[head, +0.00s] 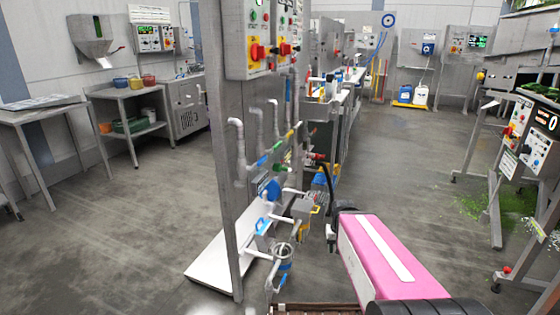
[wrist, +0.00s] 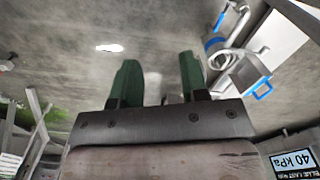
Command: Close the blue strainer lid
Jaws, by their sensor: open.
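My gripper (wrist: 160,80) shows in the wrist view as two green fingers, spread apart with nothing between them. A metal strainer with a blue band (head: 284,258) stands low on the pipework in the head view. What looks like the same strainer (wrist: 215,45) is at the upper right of the wrist view, apart from my fingers. A grey box-like part with a blue handle (wrist: 262,90) is just below it there. I cannot tell clearly which piece is the lid or how far open it is.
A grey panel with pipes and valves (head: 258,125) stands over a white base plate (head: 215,262) in the head view. A blue disc (head: 272,190) is above the strainer. Open floor (head: 130,215) lies left.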

